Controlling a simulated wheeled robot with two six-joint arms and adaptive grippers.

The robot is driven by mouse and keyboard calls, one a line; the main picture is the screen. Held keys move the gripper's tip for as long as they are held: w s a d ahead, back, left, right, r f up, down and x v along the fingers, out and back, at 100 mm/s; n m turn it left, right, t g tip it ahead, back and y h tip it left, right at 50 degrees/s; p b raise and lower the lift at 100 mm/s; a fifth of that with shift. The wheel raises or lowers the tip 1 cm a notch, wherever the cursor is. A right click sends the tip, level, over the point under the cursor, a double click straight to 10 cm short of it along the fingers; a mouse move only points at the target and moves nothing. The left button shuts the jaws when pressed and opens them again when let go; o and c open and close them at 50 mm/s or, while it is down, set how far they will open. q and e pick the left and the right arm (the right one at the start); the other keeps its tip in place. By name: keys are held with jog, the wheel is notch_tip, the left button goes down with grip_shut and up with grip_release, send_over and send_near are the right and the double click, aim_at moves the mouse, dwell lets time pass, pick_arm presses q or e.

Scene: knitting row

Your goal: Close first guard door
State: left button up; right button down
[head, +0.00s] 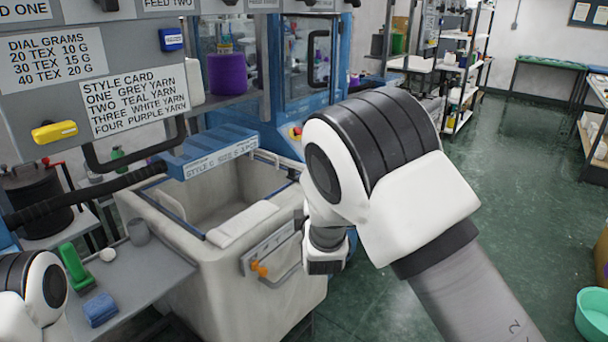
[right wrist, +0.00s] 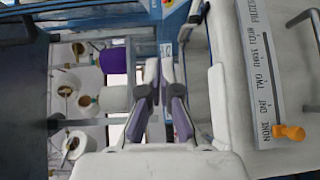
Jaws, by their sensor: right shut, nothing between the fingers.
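A blue-framed guard door (head: 330,72) with clear panels and a dark handle (head: 318,58) shows on the knitting machine at the back centre in the head view. I cannot tell how far it stands open, or whether it is the first one. In the right wrist view a blue frame edge (right wrist: 178,22) shows past the fingertips. My right gripper (right wrist: 160,72) is shut and empty in that view; its fingers point toward the blue frame, with no clear contact. In the head view my right arm hides the fingers. My left gripper is out of view.
A grey-white bin (head: 215,290) with an orange peg (head: 260,268) on its scale stands before the machine, below a blue bar (head: 205,150). A purple yarn cone (head: 227,73) stands on a shelf. A side table (head: 125,290) is at left. Green floor (head: 520,140) is open at right.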

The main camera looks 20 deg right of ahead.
jog(key=w+d+r, duration=0.1)
jog(key=w+d, duration=0.1)
jog(key=w, duration=0.3)
jog(key=w+d+r, duration=0.2)
jog(key=w+d, duration=0.1)
jog(key=w, duration=0.3)
jog(key=shift+d+r+t+b, duration=0.3)
jog(key=shift+t+b, duration=0.1)
jog(key=shift+w+f, duration=0.1)
